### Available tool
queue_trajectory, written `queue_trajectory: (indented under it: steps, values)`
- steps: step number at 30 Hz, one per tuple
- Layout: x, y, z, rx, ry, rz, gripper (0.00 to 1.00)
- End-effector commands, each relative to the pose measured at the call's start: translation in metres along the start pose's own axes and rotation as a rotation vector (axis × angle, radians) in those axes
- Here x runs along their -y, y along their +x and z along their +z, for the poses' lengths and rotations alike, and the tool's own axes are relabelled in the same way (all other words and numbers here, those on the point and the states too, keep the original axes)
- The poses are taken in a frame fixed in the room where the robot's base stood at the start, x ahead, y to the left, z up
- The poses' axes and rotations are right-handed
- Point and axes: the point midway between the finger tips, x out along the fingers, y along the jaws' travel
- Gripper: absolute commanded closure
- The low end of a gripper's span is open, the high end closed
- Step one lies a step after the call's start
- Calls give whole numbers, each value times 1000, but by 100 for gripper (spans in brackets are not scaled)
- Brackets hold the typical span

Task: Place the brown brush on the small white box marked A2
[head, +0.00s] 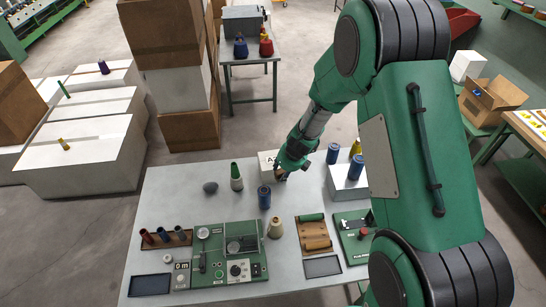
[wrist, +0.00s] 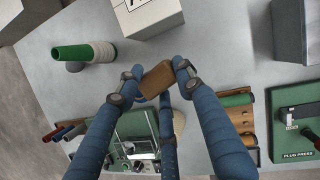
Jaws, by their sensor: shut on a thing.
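The brown brush (wrist: 157,80) is a small brown block held between the tips of my gripper (wrist: 155,84) in the wrist view. My gripper's blue fingers are closed on it above the grey table. A small white box (wrist: 146,14) lies just beyond the brush, at the top edge of the wrist view; its dark marking is cut off, so I cannot read it fully. In the head view my gripper (head: 281,174) is beside this white box (head: 265,162), which it partly hides. The brush is hard to make out there.
A blue spool (head: 264,197) and a beige cone (head: 275,228) stand in front. A larger white box (head: 346,186) with blue spools is at right.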

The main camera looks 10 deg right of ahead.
Motion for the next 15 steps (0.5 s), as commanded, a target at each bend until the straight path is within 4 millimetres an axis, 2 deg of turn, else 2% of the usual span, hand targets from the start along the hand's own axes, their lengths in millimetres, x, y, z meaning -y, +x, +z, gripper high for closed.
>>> queue_trajectory:
  steps: [7, 15]
  values:
    - [7, 9, 18, -1, 0, 1, 88]
    - [18, 24, 49, 0, -1, 0, 88]
